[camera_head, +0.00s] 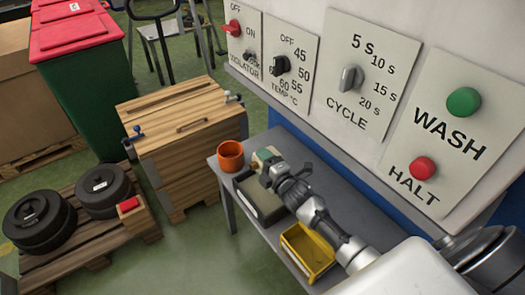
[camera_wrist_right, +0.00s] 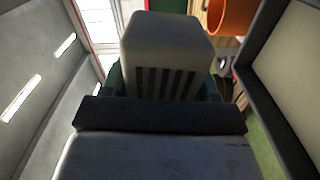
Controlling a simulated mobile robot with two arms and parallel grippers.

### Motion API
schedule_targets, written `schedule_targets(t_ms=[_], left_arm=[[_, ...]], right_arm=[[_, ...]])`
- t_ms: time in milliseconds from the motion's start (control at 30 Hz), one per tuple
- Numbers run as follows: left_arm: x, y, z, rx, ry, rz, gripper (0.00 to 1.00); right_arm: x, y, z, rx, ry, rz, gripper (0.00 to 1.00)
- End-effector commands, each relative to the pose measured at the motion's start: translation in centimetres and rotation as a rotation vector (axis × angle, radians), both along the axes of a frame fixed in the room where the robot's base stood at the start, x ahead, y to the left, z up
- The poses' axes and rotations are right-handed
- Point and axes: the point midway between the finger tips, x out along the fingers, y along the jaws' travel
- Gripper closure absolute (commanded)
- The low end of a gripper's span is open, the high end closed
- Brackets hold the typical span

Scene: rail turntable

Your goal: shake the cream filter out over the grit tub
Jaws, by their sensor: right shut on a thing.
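My right gripper (camera_head: 270,168) is shut on the cream filter (camera_head: 264,154), which is mostly hidden by the fingers in the head view. In the right wrist view the filter (camera_wrist_right: 166,45) is a cream block with dark slots, standing out between the fingers. In the head view the gripper and filter appear over the far end of a dark grey tub (camera_head: 269,217) on the grey bench. I take this for the grit tub; its contents are largely hidden by my arm. The height of the filter above it is hard to tell. My left gripper is not in view.
An orange pot (camera_head: 230,155) stands at the bench's far left corner, close to the filter. A yellow bin (camera_head: 316,273) is on the bench nearer me. The control panel (camera_head: 390,100) rises along the right. A wooden cabinet (camera_head: 180,135) stands beyond the bench.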

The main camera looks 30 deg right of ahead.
Motion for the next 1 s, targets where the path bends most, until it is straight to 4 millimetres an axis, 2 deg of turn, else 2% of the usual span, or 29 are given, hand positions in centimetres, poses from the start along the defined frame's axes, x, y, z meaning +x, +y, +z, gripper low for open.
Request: schedule_targets(t_ms=[33,67,233,333,633,800,1000], left_arm=[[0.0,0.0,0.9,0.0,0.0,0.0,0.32],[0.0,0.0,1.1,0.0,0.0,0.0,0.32],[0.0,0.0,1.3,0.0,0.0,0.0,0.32],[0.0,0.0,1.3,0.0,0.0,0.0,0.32],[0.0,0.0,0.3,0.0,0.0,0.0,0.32],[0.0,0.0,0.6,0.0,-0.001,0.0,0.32],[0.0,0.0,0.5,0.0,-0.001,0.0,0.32]], right_arm=[[-0.1,0.0,0.4,0.027,0.003,-0.004,0.68],[-0.1,0.0,0.3,0.039,0.004,-0.005,0.68],[-0.2,0.0,0.1,0.133,0.013,-0.009,0.68],[-0.2,-0.1,0.1,0.249,0.03,-0.009,0.68],[-0.2,-0.1,0.0,0.783,0.107,-0.007,0.68],[-0.1,-0.2,0.2,1.083,0.151,-0.009,0.68],[-0.1,-0.3,0.2,1.342,0.189,-0.008,0.68]])
